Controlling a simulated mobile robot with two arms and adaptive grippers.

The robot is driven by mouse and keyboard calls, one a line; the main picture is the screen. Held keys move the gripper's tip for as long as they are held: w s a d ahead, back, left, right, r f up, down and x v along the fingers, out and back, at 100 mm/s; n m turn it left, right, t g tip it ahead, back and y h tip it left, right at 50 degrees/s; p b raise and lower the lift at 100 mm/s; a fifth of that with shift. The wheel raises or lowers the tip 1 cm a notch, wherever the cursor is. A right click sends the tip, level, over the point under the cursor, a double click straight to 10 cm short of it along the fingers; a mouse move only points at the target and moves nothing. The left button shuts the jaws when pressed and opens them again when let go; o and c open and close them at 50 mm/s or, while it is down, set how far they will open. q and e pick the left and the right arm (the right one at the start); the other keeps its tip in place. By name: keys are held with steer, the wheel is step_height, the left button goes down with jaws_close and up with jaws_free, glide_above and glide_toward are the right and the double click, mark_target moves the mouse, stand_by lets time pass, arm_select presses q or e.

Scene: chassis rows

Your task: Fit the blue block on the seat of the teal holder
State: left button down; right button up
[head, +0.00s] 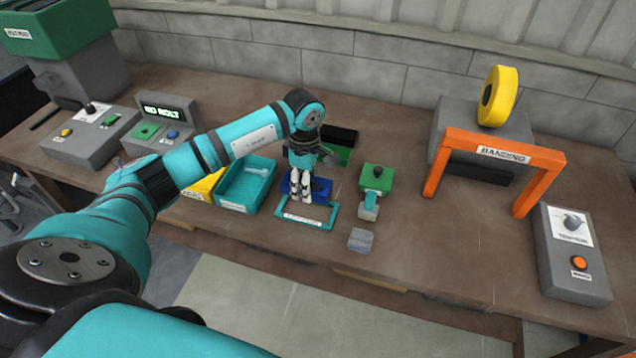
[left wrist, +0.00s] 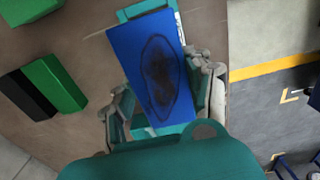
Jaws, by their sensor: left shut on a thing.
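The blue block (head: 320,187) is between the fingers of my left gripper (head: 300,191), over the back part of the teal holder (head: 318,224). In the left wrist view the blue block (left wrist: 128,42) is a flat rectangle with a dark oval mark, gripped from both sides by my left gripper (left wrist: 162,92). A teal part of the holder (left wrist: 136,13) shows past the block's far end. The block hides most of the seat, so I cannot tell whether it touches the seat or hangs just above it. My right gripper is out of view.
A teal bin (head: 232,196) stands left of the holder. A green and black piece (head: 338,155) lies behind it. To the right are a green-topped device (head: 377,178) and a grey block (head: 360,240). An orange banding frame (head: 508,155) stands farther right, with clear table before it.

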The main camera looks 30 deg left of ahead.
mark_target(308, 211)
arm_select(q)
steer(key=shift+f+b, duration=0.6)
steer(key=shift+f, duration=0.45)
steer(key=shift+f+b, duration=1)
steer(key=shift+f, duration=0.95)
steer(key=shift+b, duration=0.35)
steer(key=shift+f, duration=0.15)
steer(key=shift+f+b, duration=0.5)
steer(key=shift+b, duration=0.1)
steer(key=shift+f, duration=0.25)
steer(key=shift+b, duration=0.35)
